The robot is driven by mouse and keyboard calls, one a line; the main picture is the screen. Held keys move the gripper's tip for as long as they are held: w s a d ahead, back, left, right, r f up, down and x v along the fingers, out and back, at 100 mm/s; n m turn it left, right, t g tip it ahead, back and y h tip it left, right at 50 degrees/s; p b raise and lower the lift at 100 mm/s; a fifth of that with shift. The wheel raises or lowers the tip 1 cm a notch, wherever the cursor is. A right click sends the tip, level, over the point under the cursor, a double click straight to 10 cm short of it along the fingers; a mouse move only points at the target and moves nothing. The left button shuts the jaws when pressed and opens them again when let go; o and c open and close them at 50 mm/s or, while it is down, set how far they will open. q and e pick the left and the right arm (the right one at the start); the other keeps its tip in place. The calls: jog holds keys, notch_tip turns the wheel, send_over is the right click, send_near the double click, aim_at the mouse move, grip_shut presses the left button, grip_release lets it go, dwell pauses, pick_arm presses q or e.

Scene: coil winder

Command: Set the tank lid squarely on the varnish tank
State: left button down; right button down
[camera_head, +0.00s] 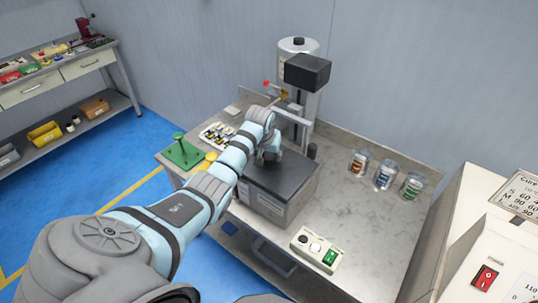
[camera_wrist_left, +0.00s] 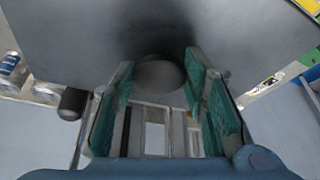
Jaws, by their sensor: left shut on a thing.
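The tank lid (camera_head: 290,178) is a flat dark grey plate over the top of the varnish tank (camera_head: 263,205), a grey box on the metal bench. The lid's edges look roughly in line with the tank's walls. I cannot tell whether it rests fully on the rim. My left gripper (camera_head: 270,155) is above the lid, shut on its round knob. In the left wrist view the dark knob (camera_wrist_left: 160,76) sits between the teal finger pads of my left gripper (camera_wrist_left: 155,95), with the grey lid (camera_wrist_left: 80,35) beyond it. My right gripper is not in view.
A column machine (camera_head: 300,85) stands behind the tank. A control box with a green switch (camera_head: 328,257) lies in front, and several jars (camera_head: 384,174) stand at the right. A green stand (camera_head: 181,152) is at the left. The bench between tank and jars is clear.

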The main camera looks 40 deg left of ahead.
pick_arm(q)
jog(key=shift+f+b, duration=0.35)
jog(key=shift+f, duration=0.4)
jog(key=c, duration=0.9)
grip_release()
jog(key=v, duration=1.2)
jog(key=shift+s+d, duration=0.1)
